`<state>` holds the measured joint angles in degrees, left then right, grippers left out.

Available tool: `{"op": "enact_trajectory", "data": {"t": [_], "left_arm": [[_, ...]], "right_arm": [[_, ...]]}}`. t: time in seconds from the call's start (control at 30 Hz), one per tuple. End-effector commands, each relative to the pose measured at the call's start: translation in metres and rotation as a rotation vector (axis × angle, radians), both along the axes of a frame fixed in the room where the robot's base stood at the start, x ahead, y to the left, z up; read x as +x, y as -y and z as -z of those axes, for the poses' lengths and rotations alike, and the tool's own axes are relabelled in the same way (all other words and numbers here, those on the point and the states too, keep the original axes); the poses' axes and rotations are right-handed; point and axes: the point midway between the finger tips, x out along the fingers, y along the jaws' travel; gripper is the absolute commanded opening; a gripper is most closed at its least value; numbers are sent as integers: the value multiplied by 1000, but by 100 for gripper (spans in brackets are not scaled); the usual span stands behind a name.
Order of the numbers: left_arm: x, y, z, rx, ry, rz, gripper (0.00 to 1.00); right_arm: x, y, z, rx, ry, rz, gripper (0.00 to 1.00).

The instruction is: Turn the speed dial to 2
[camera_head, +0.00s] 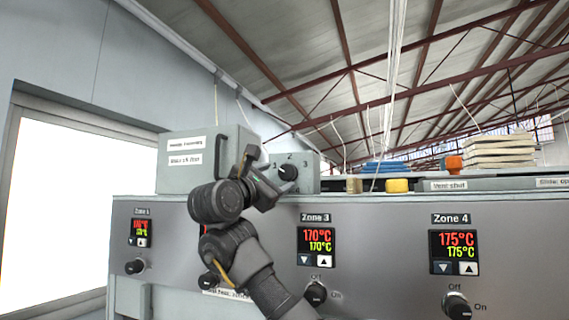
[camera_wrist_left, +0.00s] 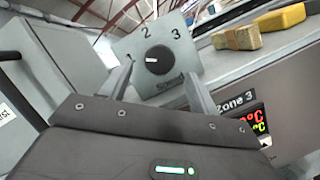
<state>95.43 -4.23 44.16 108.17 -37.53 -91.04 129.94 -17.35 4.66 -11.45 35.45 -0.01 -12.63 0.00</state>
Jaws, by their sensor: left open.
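The speed dial (camera_head: 288,172) is a round black knob on a grey box on top of the machine, with 1, 2 and 3 printed around it. In the left wrist view the dial (camera_wrist_left: 158,60) shows a white mark pointing left, towards the 1 side. "Speed" is printed below it. My left gripper (camera_head: 266,176) is in front of the dial's box. My right gripper is out of view.
A larger grey labelled box (camera_head: 186,170) stands left of the dial. A tan block (camera_head: 354,185) and a yellow block (camera_head: 397,185) lie to its right. The machine front (camera_head: 380,215) below carries temperature displays and several black knobs.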

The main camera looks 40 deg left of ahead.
Motion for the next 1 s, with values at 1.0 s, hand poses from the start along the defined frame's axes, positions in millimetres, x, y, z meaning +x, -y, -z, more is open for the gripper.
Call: {"op": "enact_trajectory", "data": {"t": [1.0], "left_arm": [[46, -6, -14, 0, 0, 1, 23]], "right_arm": [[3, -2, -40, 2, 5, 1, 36]]}}
